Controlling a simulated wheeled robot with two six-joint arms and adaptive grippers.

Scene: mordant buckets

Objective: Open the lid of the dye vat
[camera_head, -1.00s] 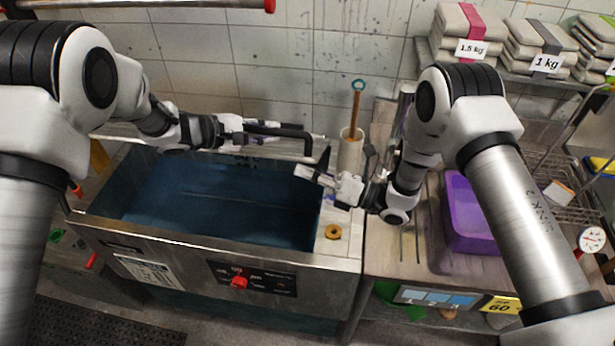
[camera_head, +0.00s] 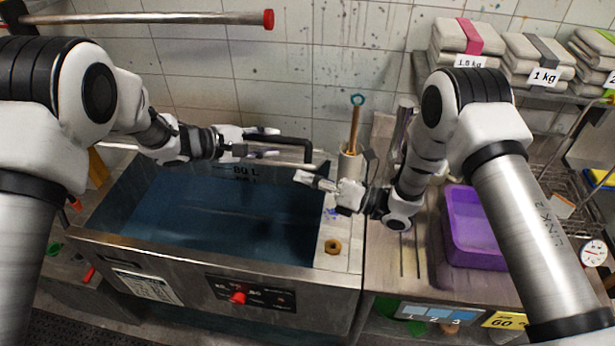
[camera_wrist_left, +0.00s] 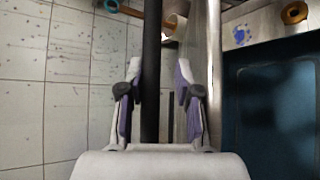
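The dye vat (camera_head: 130,250) is a steel tank that stands open, with dark blue liquid (camera_head: 210,215) inside. Its lid is raised at the back, largely hidden behind my left arm; its metal face shows nearly edge-on in the left wrist view (camera_wrist_left: 212,70). The black lid handle (camera_head: 290,139) runs between the fingers of my left gripper (camera_head: 262,143). In the left wrist view, the fingers (camera_wrist_left: 160,105) stand apart on both sides of the handle (camera_wrist_left: 151,75), with a gap at the right finger. My right gripper (camera_head: 312,180) is over the vat's right rim; its finger gap is unclear.
A brass-coloured ring (camera_head: 333,247) lies on the vat's right ledge. A pale container (camera_head: 350,165) with a wooden stick stands behind it. A purple tub (camera_head: 475,228) sits on the right counter. A red-tipped rail (camera_head: 160,18) crosses the upper left. The tiled wall is close behind.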

